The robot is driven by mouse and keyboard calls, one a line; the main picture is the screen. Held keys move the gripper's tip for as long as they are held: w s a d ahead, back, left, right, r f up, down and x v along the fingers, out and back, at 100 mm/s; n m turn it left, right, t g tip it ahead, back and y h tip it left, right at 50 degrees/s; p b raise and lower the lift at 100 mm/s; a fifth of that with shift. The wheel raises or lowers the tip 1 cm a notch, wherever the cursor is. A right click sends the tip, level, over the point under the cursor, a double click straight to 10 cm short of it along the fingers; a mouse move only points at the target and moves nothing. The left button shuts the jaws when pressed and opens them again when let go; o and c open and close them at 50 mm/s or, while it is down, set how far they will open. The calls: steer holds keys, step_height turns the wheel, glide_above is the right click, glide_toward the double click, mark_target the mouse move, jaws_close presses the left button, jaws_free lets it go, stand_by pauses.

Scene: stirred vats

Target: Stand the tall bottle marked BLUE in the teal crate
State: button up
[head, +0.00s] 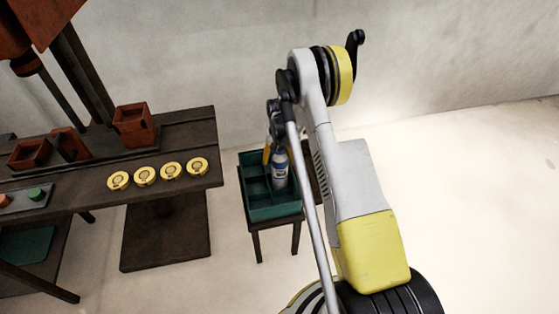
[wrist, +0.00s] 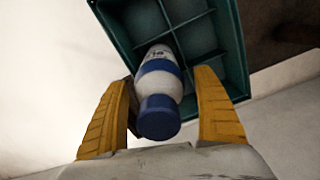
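The teal crate (head: 275,211) stands on a small dark stool and is split into compartments; it also shows in the wrist view (wrist: 236,60). A tall white bottle (head: 280,166) with a dark blue cap and blue bands stands in one compartment. In the wrist view the bottle (wrist: 160,82) points its cap towards the camera. Part of its label shows but I cannot read the word. My gripper (wrist: 163,80) is open, with its yellow fingers on either side of the bottle and a gap showing, clearest at the right finger. In the head view my arm partly hides the gripper.
A dark bench (head: 190,140) stands to the left of the crate. It carries several yellow round pieces (head: 145,176), a rust-red box (head: 133,124) and a button panel (head: 30,196). A pale wall rises behind. The floor to the right is clear.

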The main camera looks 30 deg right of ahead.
step_height(320, 180, up, 12)
steer(key=p, duration=0.4)
steer(key=shift+r+p, duration=0.1)
steer(key=shift+p, duration=0.2)
steer(key=s+a+r+n+t, duration=0.1)
steer(key=s+a+r, duration=0.2)
steer(key=r, duration=0.5)
steer(key=s+a+r+n+t, duration=0.15)
steer(key=a+r, duration=0.25)
steer(key=r, duration=0.4)
steer(key=s+a+r+t, duration=0.1)
steer(key=s+a+r, duration=0.25)
steer(key=r, duration=0.45)
steer(key=s+a+r+n+t, duration=0.2)
steer(key=s+a, duration=0.1)
steer(key=s, duration=0.6)
steer(key=s+a+r+n+t, duration=0.1)
steer(key=s+a+r, duration=0.2)
steer(key=s, duration=0.7)
steer(key=shift+a+r+n+t, duration=0.15)
steer(key=shift+a+n+t, duration=0.2)
steer(key=shift+a, duration=0.45)
